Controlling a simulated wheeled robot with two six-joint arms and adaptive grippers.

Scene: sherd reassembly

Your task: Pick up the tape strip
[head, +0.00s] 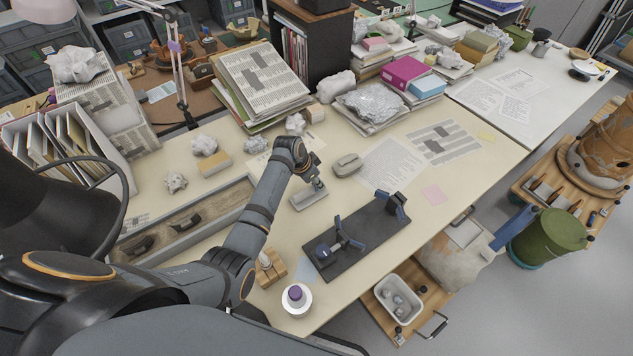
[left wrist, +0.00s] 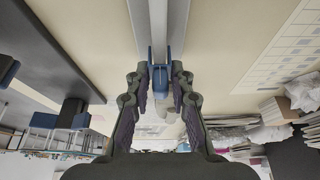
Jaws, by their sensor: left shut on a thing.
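My left gripper (head: 314,184) is at the small pale grey tray (head: 308,197) on the cream table, just above its back part. In the left wrist view my left gripper (left wrist: 161,72) has its fingertips closed on a narrow blue piece (left wrist: 158,56), which I take for the tape strip. The grey tray (left wrist: 176,25) runs away behind it. In the head view the strip is too small and too covered by the fingers to make out. I cannot tell whether the strip still touches the tray. My right gripper is in neither view.
A dark board (head: 355,236) with blue clamps lies right of the tray. A grey-beige mouse-like object (head: 347,164) is behind it. A long sand-filled trough (head: 183,220) lies left. A wooden block (head: 270,268) and a white round pot (head: 297,298) stand near the front edge.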

